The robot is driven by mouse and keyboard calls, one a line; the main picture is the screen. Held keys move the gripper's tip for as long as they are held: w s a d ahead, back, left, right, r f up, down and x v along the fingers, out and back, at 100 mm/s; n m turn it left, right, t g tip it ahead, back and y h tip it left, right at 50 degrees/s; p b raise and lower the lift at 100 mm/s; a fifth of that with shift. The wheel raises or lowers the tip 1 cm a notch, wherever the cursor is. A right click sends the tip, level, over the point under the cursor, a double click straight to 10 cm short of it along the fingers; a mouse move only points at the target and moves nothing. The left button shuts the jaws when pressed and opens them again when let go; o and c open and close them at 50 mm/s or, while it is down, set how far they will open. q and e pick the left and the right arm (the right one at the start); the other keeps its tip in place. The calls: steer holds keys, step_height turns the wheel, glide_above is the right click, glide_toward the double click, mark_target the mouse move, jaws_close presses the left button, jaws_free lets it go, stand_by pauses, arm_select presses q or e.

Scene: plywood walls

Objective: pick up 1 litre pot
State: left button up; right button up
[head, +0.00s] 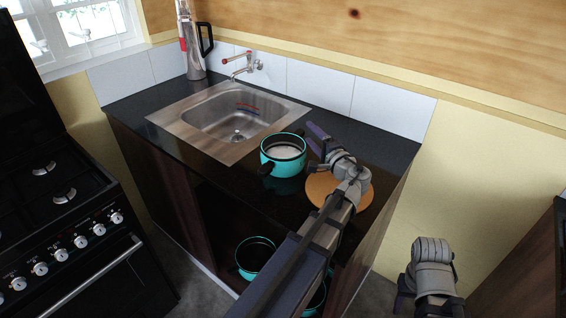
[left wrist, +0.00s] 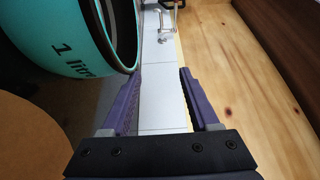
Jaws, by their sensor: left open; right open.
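The turquoise pot (head: 284,170) stands upright on the dark counter, right of the sink. In the left wrist view the pot (left wrist: 72,22) fills the upper left, with part of a "1 litre" label showing. My left gripper (head: 315,140) is just right of the pot in the head view. In the left wrist view its two fingers (left wrist: 160,98) are apart with nothing between them, and the pot is beside the left finger; I cannot tell whether they touch. My right gripper (head: 425,290) is low at the right, open, away from the counter.
A round wooden board (head: 320,186) lies under my left arm. More turquoise pots (head: 255,257) sit on the shelf below, partly hidden by the arm. A steel sink (head: 225,113) with a tap (head: 240,66) is at left. A black stove (head: 65,200) is far left.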

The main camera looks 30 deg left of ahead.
mark_target(300, 135)
arm_select(q)
step_height(300, 135, down, 6)
steer(key=b, duration=0.4)
steer(key=shift+r+b, duration=0.15)
steer(key=shift+b, duration=0.15)
steer(key=shift+r+x, duration=0.25)
steer(key=shift+x, duration=3.55)
steer(key=shift+c, duration=0.3)
jaws_close()
